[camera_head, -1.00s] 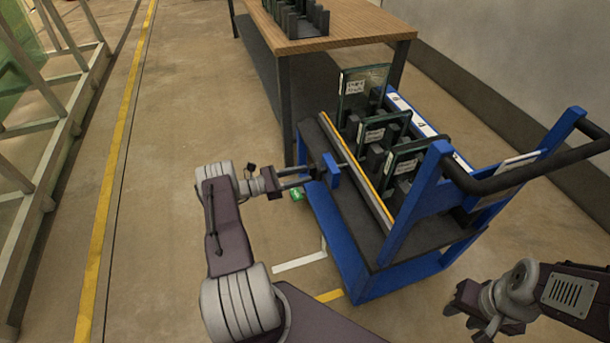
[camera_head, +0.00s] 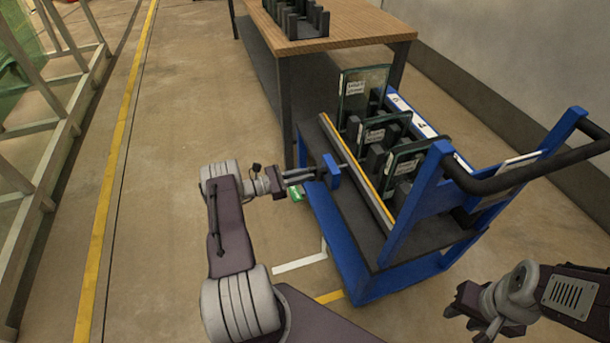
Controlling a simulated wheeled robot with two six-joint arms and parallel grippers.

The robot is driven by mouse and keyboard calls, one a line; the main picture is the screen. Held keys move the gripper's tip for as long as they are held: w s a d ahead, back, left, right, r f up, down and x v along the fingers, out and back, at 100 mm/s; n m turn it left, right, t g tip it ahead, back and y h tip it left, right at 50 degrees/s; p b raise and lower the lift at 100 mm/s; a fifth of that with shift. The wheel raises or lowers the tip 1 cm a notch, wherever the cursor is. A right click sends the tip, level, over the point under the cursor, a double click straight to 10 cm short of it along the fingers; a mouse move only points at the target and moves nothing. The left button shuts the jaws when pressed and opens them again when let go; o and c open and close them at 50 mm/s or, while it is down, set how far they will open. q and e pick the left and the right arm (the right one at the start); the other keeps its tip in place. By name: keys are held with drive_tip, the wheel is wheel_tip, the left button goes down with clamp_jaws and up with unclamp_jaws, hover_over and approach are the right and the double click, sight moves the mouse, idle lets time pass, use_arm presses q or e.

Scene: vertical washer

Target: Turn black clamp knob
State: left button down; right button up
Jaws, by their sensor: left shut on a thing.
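The clamp knob is a small dark piece (camera_head: 320,174) at the left side of the blue cart, beside a blue bracket (camera_head: 332,170). My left gripper (camera_head: 310,176) reaches in from the left and is shut on the knob; its fingers hide most of it. My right gripper (camera_head: 468,306) is at the lower right, away from the cart and pointing left. Its fingers look parted and nothing shows between them.
The blue cart (camera_head: 360,268) carries several upright glass panels (camera_head: 362,92) in dark holders and has a black handle (camera_head: 530,172). A wooden table (camera_head: 345,24) with a dark rack stands behind. Open floor lies left of the cart.

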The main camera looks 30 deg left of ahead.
use_arm(q)
drive_tip(key=n+b, duration=0.9)
drive_tip(key=b, duration=0.2)
drive_tip(key=f+n+b, duration=0.1)
drive_tip(key=n+b, duration=0.8)
drive_tip(key=b, duration=0.3)
drive_tip(key=n+b, duration=0.9)
drive_tip(key=b, duration=0.2)
drive_tip(key=shift+w+a+f+b, duration=0.15)
drive_tip(key=shift+a+f+b, duration=0.05)
drive_tip(key=shift+b, duration=0.15)
idle(0.9)
